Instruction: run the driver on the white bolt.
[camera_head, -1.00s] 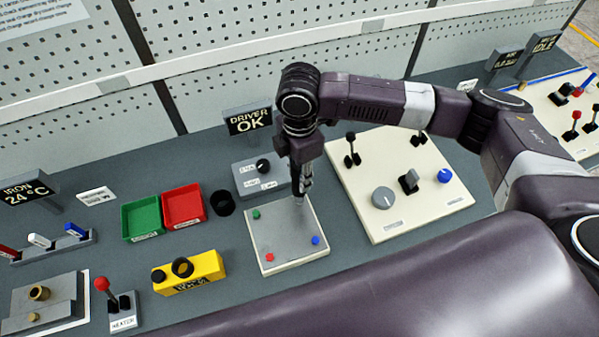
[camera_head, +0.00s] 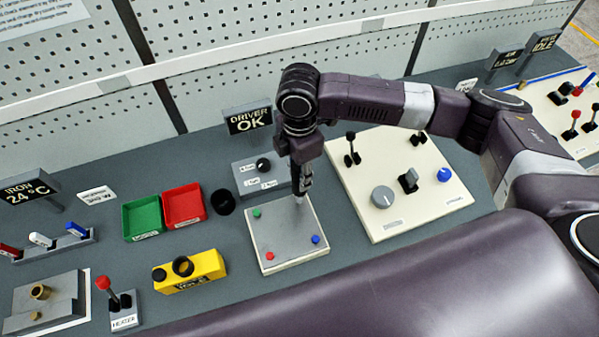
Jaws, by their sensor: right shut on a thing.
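My right gripper (camera_head: 300,175) points down over the back right corner of the bolt plate (camera_head: 285,236). It is shut on the dark driver (camera_head: 299,188), whose pale tip (camera_head: 299,200) reaches down to that corner. The white bolt is not clearly visible; the driver tip covers that corner. On the plate's other corners are a green bolt (camera_head: 257,213), a red bolt (camera_head: 269,255) and a blue bolt (camera_head: 315,239). The driver display (camera_head: 249,120) behind reads "DRIVER OK". My left gripper is not in view.
A grey dial box (camera_head: 259,176) stands behind the plate. Green (camera_head: 143,219) and red (camera_head: 184,206) trays and a yellow block (camera_head: 190,272) are to the left. A cream control panel (camera_head: 420,213) is close on the right.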

